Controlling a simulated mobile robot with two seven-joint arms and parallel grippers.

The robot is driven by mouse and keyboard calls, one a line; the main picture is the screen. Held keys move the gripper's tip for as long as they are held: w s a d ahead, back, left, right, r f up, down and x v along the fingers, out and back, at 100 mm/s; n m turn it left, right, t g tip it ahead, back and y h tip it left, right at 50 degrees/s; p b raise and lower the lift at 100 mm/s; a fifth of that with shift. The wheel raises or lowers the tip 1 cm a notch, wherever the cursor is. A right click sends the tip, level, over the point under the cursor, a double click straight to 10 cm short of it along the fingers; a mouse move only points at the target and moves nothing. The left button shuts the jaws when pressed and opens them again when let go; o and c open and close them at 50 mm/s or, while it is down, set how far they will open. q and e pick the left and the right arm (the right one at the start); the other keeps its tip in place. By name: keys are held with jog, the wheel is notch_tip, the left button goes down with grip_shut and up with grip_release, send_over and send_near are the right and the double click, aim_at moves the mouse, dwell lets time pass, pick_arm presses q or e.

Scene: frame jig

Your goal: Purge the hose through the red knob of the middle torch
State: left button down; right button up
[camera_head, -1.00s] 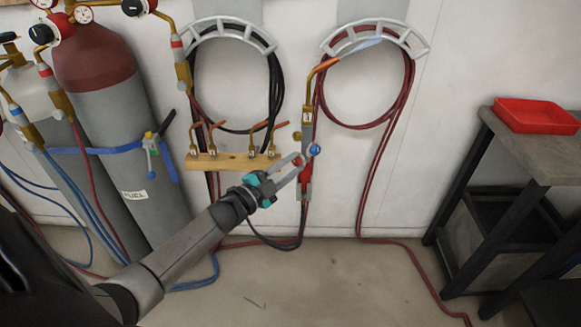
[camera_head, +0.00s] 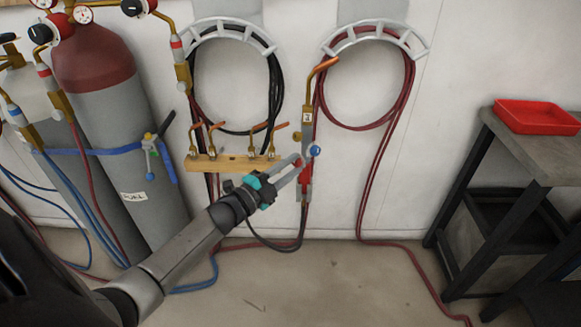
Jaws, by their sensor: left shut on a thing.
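The torch (camera_head: 307,133) hangs upright on the wall between the two hose hangers, with a tag on its body and a copper tip bent up to the right. Its blue knob (camera_head: 315,151) sticks out on the right side. My left gripper (camera_head: 298,164) reaches in from the lower left, with its fingers closed at the torch's left side, where the red knob is. The fingers hide most of that knob. The torch handle has a red part (camera_head: 305,178) just below. No plume shows at the tip. My right gripper is out of view.
A wooden rack (camera_head: 204,165) with several copper tips is on the wall left of the torch. Coiled hoses (camera_head: 409,85) hang above. Strapped gas cylinders (camera_head: 135,150) stand at left. A dark bench (camera_head: 548,158) with a red tray (camera_head: 537,115) stands at right. Hoses cross the floor.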

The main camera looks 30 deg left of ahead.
pick_arm(q)
jog(key=c, duration=0.9)
grip_release()
jog(key=o, duration=0.3)
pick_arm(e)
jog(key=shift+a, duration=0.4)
pick_arm(q)
jog(key=p+v, duration=0.2)
jog(key=v, duration=1.3)
jog(key=shift+s, duration=0.15)
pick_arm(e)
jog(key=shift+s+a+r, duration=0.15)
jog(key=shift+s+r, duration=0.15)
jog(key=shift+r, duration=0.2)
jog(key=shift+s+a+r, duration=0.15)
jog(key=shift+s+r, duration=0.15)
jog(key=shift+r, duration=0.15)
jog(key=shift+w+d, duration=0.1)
